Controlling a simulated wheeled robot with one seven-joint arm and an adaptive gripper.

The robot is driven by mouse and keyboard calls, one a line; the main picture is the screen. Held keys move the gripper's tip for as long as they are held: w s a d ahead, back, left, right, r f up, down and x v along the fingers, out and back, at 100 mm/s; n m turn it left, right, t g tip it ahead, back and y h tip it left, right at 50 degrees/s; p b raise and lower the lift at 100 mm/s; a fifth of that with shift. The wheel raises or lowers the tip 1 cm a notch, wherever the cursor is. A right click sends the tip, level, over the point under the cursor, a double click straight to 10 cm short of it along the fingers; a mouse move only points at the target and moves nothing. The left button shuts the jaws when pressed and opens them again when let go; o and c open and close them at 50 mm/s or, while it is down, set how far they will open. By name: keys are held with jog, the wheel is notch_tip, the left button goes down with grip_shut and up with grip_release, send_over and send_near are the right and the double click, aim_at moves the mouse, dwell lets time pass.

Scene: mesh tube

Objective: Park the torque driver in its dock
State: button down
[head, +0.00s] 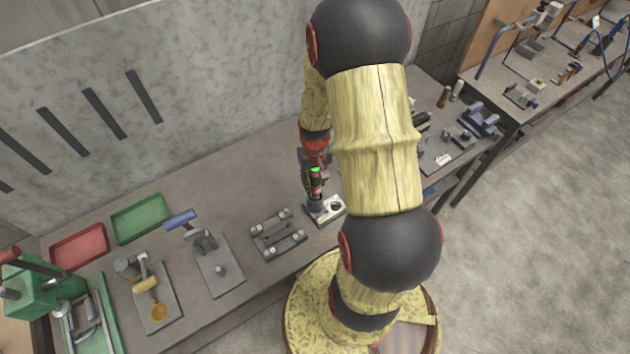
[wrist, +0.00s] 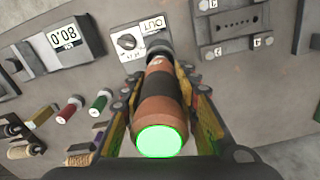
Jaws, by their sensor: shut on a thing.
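The torque driver (wrist: 160,98) is a brown-orange cylinder with a dark nose and a glowing green end cap facing the wrist camera. My gripper (wrist: 157,82) is shut on it, one finger along each side. In the head view, the driver (head: 314,183) stands roughly upright above a small pale block (head: 327,213) on the bench. That block, also in the wrist view (wrist: 125,56), has a dark round feature and printed labels. The driver's dark nose overlaps the block beside the round feature. The tip is hidden, so I cannot tell whether it is seated or touching.
A grey fixture plate (head: 278,235) stands left of the block, with a plate holding a blue-handled clamp (head: 220,265) beyond it. A display unit (wrist: 62,45) and several coloured spools (wrist: 100,101) lie left in the wrist view. Bare bench (head: 255,180) lies behind the fixture.

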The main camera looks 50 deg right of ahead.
aim_at(315, 172)
jog(key=shift+f+b, duration=2.15)
jog(key=shift+f, duration=0.8)
dwell(2.9)
jog(key=c, duration=1.3)
grip_release()
jog(key=shift+o, duration=0.2)
notch_tip(315, 172, up, 12)
jog(key=shift+a, duration=0.1)
